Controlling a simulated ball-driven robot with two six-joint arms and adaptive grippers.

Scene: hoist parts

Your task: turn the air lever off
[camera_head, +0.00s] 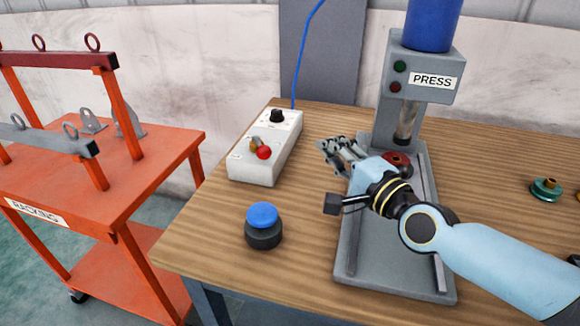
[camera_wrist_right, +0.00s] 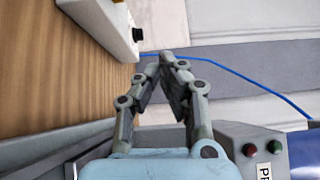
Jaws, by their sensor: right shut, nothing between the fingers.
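The air control box (camera_head: 267,148) is a pale box on the wooden table, left of the press. Its lever (camera_head: 262,151) has a red knob and a brass base on the box's top face. A black dial sits behind the lever. In the right wrist view the closed fingertips (camera_wrist_right: 167,56) point toward the wall, with part of the box (camera_wrist_right: 103,22) at the upper left. My left gripper is not in view.
The press (camera_head: 425,75) with its grey base plate stands right of the box. A black button with a blue cap (camera_head: 263,226) is at the table's front left. A blue hose (camera_head: 300,50) rises behind the box. An orange racking cart (camera_head: 150,160) stands to the left.

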